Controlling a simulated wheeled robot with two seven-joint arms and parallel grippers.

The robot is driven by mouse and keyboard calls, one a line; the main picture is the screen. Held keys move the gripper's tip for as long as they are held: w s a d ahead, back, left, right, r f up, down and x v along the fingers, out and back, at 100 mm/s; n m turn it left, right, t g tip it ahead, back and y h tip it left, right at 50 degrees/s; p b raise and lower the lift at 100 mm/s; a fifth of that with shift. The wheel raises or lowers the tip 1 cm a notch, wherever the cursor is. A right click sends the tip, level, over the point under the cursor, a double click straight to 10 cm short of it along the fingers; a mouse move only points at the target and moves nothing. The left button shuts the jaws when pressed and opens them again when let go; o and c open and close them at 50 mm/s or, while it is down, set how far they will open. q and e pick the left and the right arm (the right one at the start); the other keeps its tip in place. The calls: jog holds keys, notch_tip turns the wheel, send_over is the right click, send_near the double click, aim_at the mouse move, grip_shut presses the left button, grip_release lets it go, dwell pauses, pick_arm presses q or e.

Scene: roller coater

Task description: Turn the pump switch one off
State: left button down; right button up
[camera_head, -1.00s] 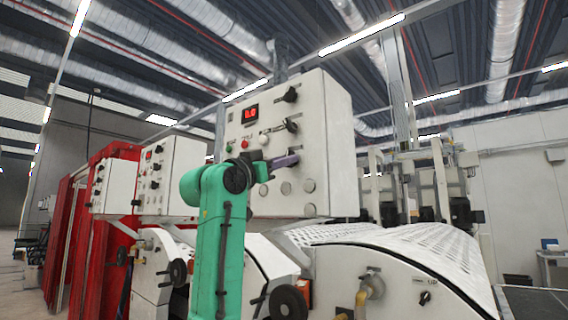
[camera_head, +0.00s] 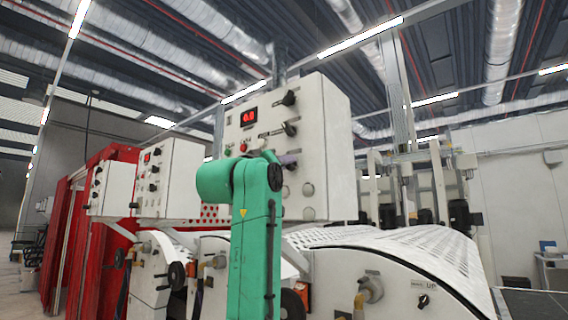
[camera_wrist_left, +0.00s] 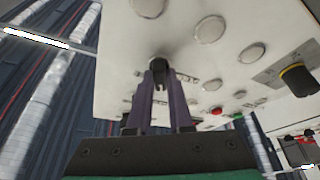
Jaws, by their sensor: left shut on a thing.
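A white control box (camera_head: 318,115) carries a red digital display (camera_head: 249,115), round buttons and black rotary switches. The top switch (camera_head: 289,98) and the middle switch (camera_head: 290,129) are uncovered. My left gripper (camera_head: 288,160) is at the box face below the middle switch, mostly hidden behind my green arm. In the left wrist view, its two purple fingers (camera_wrist_left: 160,82) are closed around a small black knob (camera_wrist_left: 160,63) on the panel. The labels are too small to read, so I cannot tell which switch is pump switch one. My right gripper is not in view.
Two smaller control boxes (camera_head: 168,178) stand to the left beside red panels (camera_head: 72,235). Below the box are white curved machine covers (camera_head: 400,245) and a yellowish valve fitting (camera_head: 368,292). In the wrist view, round blank caps (camera_wrist_left: 209,29) and a yellow-black knob (camera_wrist_left: 298,79) are nearby.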

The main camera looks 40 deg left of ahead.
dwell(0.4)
pick_arm(q)
jog(key=c, duration=0.8)
grip_release()
jog(key=b+v, duration=0.7)
jog(key=v, duration=0.7)
jog(key=shift+s+d+f, duration=0.1)
jog(key=shift+s+f, duration=0.05)
jog(key=shift+s, duration=0.1)
